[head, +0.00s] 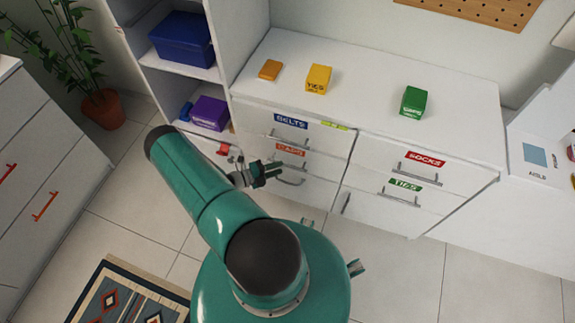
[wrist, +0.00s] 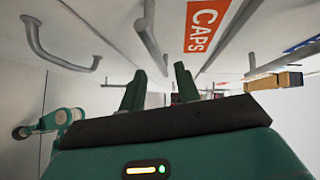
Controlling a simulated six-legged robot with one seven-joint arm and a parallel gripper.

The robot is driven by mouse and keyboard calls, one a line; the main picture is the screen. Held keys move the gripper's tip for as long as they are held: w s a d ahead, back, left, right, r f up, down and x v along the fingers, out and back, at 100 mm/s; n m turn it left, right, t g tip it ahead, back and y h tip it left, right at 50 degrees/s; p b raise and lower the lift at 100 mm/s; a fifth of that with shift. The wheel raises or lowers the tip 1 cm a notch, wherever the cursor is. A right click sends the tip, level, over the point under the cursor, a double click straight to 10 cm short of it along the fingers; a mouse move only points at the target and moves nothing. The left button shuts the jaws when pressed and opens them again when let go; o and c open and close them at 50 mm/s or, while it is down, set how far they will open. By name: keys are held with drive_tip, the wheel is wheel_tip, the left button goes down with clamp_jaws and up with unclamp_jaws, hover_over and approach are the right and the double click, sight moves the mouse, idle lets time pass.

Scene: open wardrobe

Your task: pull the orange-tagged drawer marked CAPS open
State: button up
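The CAPS drawer (head: 314,160) has an orange tag (head: 290,149) and a grey bar handle, and its front looks flush with the cabinet. The tag also shows in the wrist view (wrist: 207,25), turned sideways. My gripper (head: 279,170) is in front of the left drawer column, just below the tag, and partly covers the handle area. In the wrist view its two green fingers (wrist: 160,82) stand apart. A grey handle bar (wrist: 150,40) beside the CAPS tag runs down toward the gap between the fingertips. I cannot tell whether they touch it.
The BELTS drawer (head: 256,119) is above; another handle (wrist: 60,55) is below. SOCKS (head: 458,178) and TIES (head: 375,185) drawers are on the right. Boxes stand on the white top (head: 375,95). Tiled floor (head: 400,275) is free in front.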

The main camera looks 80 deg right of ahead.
sight(287, 165)
drive_tip(key=x, duration=0.5)
drive_tip(key=shift+s+d, duration=0.1)
drive_tip(key=shift+s, duration=0.05)
drive_tip(key=shift+c, duration=0.2)
clamp_jaws()
